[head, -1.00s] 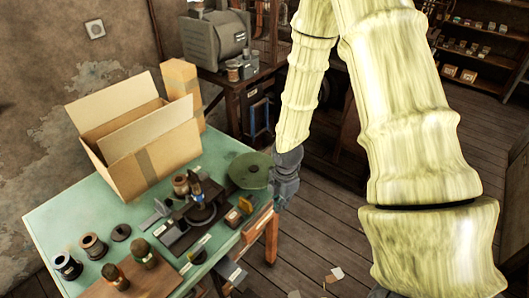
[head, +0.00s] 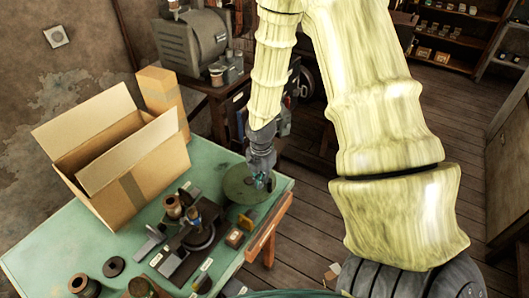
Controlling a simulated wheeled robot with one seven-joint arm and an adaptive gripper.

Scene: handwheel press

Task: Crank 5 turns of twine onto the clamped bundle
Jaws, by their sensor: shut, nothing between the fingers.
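I cannot make out the clamped bundle or any twine turns at this size.
The green table (head: 55,238) carries an open cardboard box (head: 148,180) at its back and a tall narrow carton (head: 157,90). A spool (head: 82,287) and a dark disc (head: 114,266) lie front left.

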